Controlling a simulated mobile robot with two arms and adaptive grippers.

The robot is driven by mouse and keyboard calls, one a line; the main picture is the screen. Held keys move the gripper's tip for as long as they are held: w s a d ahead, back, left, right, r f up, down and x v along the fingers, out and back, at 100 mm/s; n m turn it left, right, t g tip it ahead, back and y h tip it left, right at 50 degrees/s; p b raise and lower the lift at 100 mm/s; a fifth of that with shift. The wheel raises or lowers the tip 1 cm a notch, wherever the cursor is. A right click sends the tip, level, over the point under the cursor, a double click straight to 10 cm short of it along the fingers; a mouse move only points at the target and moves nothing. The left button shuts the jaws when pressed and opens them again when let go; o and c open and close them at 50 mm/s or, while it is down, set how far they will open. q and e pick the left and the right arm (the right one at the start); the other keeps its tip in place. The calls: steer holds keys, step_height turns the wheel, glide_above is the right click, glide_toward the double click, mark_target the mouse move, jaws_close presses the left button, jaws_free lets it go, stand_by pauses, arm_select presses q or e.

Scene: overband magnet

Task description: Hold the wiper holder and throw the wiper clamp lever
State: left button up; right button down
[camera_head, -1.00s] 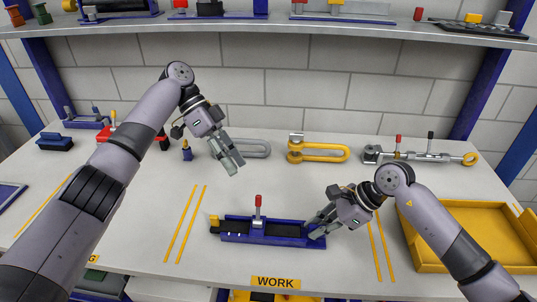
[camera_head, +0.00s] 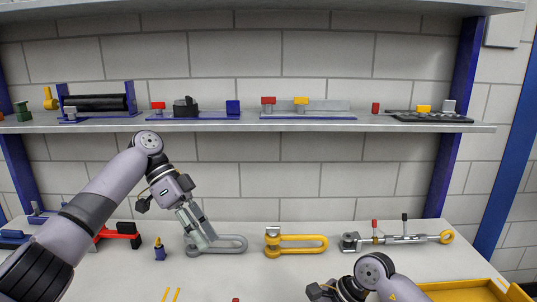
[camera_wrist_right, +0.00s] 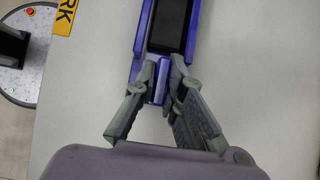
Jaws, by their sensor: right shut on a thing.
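The wiper holder (camera_wrist_right: 143,30) is a blue tray with a dark strip in it, at the top middle of the right wrist view. My right gripper (camera_wrist_right: 161,72) is shut on the near end of this holder, one finger on each side. In the head view the holder is below the frame. Only a small red tip (camera_head: 236,299) shows at the bottom edge, likely the top of the clamp lever; the rest of it is hidden. My left gripper (camera_head: 205,242) hangs above the table's rear, in front of the grey shackle, apart from the holder. Its finger gap is unclear.
A grey shackle (camera_head: 232,244), a yellow shackle (camera_head: 296,243) and a turnbuckle-like rod (camera_head: 398,238) lie along the back. A small blue bottle (camera_head: 159,250) stands at left. A yellow tray (camera_head: 462,291) is at lower right. A loaded shelf (camera_head: 330,125) spans above.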

steer(key=c, duration=1.6)
jaws_free()
steer(key=d+r+p, duration=0.2)
steer(key=d+r, duration=0.1)
steer(key=r, duration=0.6)
steer(key=d+r+p, duration=0.2)
steer(key=d+r, duration=0.2)
steer(key=r, duration=0.4)
steer(key=shift+r, duration=0.35)
steer(key=shift+s+f, duration=0.1)
steer(key=shift+f, duration=0.05)
